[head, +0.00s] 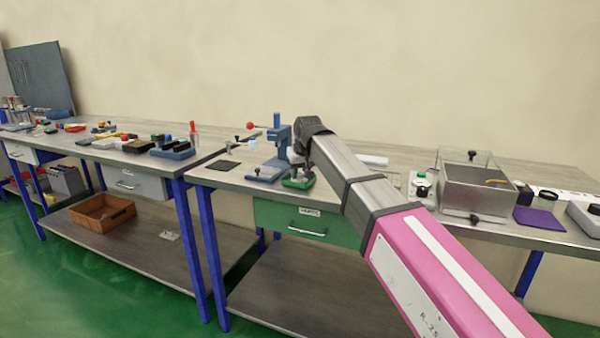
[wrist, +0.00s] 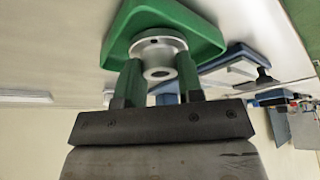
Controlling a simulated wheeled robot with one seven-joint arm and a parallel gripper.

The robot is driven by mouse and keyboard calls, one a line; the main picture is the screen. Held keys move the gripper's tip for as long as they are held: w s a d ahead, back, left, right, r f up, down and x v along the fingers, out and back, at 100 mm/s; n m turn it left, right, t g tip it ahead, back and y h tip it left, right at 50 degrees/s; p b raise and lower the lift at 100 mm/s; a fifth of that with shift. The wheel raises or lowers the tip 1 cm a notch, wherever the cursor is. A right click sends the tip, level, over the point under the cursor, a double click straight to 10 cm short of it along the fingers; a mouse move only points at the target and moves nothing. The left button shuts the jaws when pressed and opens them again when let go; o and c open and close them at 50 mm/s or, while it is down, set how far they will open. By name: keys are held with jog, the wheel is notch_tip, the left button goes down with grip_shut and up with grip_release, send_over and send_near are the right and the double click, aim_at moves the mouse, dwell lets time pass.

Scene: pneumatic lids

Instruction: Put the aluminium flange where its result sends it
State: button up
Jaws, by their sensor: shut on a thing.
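The aluminium flange (wrist: 158,53) is a silvery round piece with a wide disc and a narrower hub with a hole. My gripper (wrist: 160,75) is shut on its hub, one finger on each side. The flange's disc lies against or just over a green tray (wrist: 200,38); I cannot tell whether it touches. In the head view the green tray (head: 290,184) is at the front of the right bench, below my gripper (head: 300,172). The flange is hard to make out there. No readable result shows.
A blue press (head: 279,135) stands behind the tray, with a grey-blue fixture (head: 262,173) to its left. A steel tank with a clear lid (head: 475,188), a purple mat (head: 536,217) and a button box (head: 420,186) are to the right. A green drawer (head: 275,217) is below.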

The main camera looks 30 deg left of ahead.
jog(key=shift+f, duration=0.1)
jog(key=o, duration=1)
jog(key=v, duration=1.2)
